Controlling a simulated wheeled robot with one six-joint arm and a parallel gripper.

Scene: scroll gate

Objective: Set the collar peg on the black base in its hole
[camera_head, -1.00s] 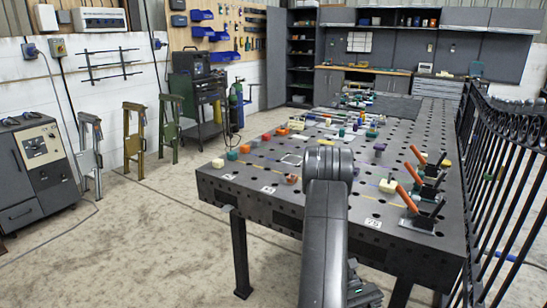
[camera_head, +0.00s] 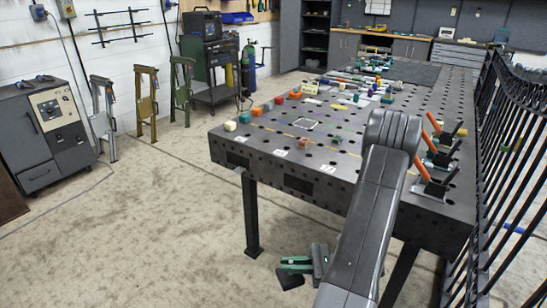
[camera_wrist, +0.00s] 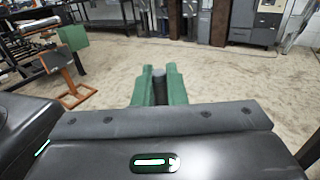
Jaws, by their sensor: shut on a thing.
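My gripper (camera_head: 293,265) hangs low in front of the table's near edge in the head view, out over the floor. Its green fingers (camera_wrist: 160,88) point away in the wrist view and are closed on a dark grey, peg-like thing (camera_wrist: 159,76). Most of that thing is hidden between the fingers, so I cannot make out a collar. A black piece (camera_head: 289,281) shows just under the fingers in the head view. I cannot pick out the black base or its hole among the small things on the table.
The dark, hole-dotted table (camera_head: 345,150) has small coloured blocks along its left side. Clamps with orange handles (camera_head: 437,155) stand near its right edge. A black railing (camera_head: 505,150) runs along the right. A grey control cabinet (camera_head: 50,135) stands left. The floor (camera_head: 150,230) between is open.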

